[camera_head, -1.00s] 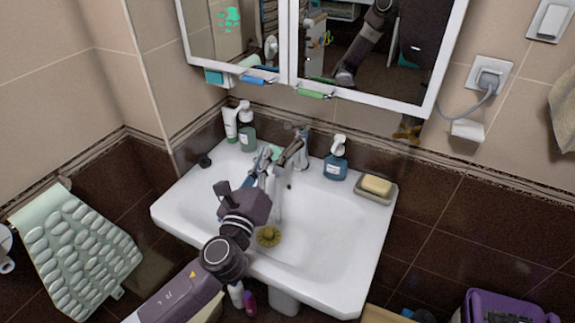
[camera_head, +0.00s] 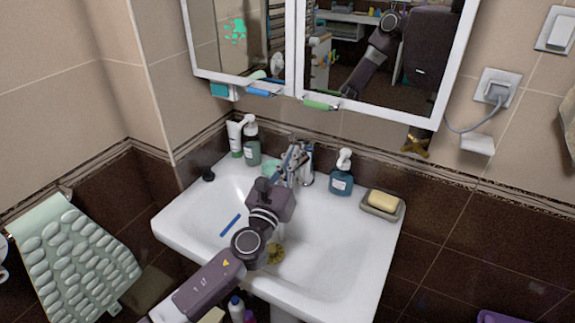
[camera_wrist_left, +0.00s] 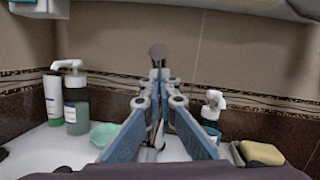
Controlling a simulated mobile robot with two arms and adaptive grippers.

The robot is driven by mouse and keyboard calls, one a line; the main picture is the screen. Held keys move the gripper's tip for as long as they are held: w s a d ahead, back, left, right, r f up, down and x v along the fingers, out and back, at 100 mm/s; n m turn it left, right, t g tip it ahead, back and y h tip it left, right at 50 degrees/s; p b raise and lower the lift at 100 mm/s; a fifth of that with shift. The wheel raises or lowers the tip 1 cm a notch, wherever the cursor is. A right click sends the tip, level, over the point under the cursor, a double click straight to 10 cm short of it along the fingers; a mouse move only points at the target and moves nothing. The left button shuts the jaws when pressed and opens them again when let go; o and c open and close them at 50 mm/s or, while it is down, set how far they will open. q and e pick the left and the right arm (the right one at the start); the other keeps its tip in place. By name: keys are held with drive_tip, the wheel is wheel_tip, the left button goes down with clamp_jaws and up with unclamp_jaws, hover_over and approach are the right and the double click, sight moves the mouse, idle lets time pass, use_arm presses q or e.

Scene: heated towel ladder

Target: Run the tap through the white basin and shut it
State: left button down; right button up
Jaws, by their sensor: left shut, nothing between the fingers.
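The white basin (camera_head: 350,258) stands against the tiled wall, with a brass-coloured drain (camera_head: 275,253) partly behind my arm. The chrome tap (camera_head: 305,172) is at its back edge, partly hidden by my gripper. My left gripper (camera_head: 288,160) is shut and empty, right at the tap in the head view. In the left wrist view its blue-grey fingers (camera_wrist_left: 158,92) converge in front of the tap, whose round end (camera_wrist_left: 158,50) shows above them. I cannot tell whether they touch. No water stream shows clearly; my arm covers part of that area. My right gripper is not in view.
A blue stick (camera_head: 230,225) lies in the basin. A tube (camera_head: 235,137) and a green pump bottle (camera_head: 252,145) stand left of the tap. A blue soap bottle (camera_head: 341,175) and soap dish (camera_head: 381,210) stand right. A mirror cabinet (camera_head: 370,108) hangs above.

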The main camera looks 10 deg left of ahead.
use_arm(q)
drive_tip(key=shift+w, duration=0.2)
drive_tip(key=shift+r, duration=0.1)
drive_tip(key=shift+w+d+r+p, duration=0.1)
drive_tip(key=shift+w+r+p, duration=0.05)
drive_tip(key=shift+r+p, duration=0.4)
drive_tip(key=shift+w+d+r+p, duration=0.1)
drive_tip(key=shift+w+r+p, duration=0.05)
drive_tip(key=shift+r+p, duration=0.35)
drive_tip(key=shift+a, duration=0.15)
